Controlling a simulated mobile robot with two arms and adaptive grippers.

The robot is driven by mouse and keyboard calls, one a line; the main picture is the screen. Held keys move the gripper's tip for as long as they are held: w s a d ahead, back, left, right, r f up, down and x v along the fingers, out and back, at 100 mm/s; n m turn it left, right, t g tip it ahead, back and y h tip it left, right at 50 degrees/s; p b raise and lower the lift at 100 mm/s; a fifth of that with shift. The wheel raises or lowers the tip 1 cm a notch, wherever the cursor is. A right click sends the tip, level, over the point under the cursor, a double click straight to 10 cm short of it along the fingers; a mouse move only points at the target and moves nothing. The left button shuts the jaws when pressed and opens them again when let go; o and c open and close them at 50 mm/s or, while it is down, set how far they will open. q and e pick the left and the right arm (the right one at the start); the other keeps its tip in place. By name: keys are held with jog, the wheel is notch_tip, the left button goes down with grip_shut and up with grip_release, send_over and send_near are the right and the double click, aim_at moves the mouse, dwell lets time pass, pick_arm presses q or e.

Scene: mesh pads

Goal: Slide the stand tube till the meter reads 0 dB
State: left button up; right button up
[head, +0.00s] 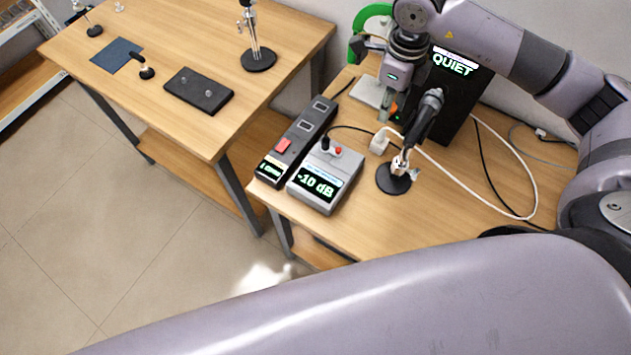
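The meter (318,184) is a grey box on the right table. Its display reads -10 dB, and it has a small black stick and a red button on top. A short stand with a round black base (393,179) is right of the meter. Its bright metal tube and clamp (399,163) carry a tilted black microphone (429,108). My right gripper (384,112) points down behind and left of the microphone, apart from the stand's clamp. Its fingers are small and seen edge-on, so their opening is unclear. My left gripper is out of view.
A black box reading QUIET (455,85) stands behind the microphone. A dark strip (297,140) lies left of the meter. A white cable (480,193) loops across the right table (365,235). The left table holds another stand (258,60) and a black plate (198,92).

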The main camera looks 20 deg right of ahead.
grip_shut()
jog(key=shift+f, duration=0.1)
jog(key=shift+f+b, duration=2.5)
jog(key=shift+f, duration=0.15)
jog(key=o, duration=0.5)
grip_release()
jog(key=shift+w+r, duration=0.1)
notch_tip(320, 180, up, 12)
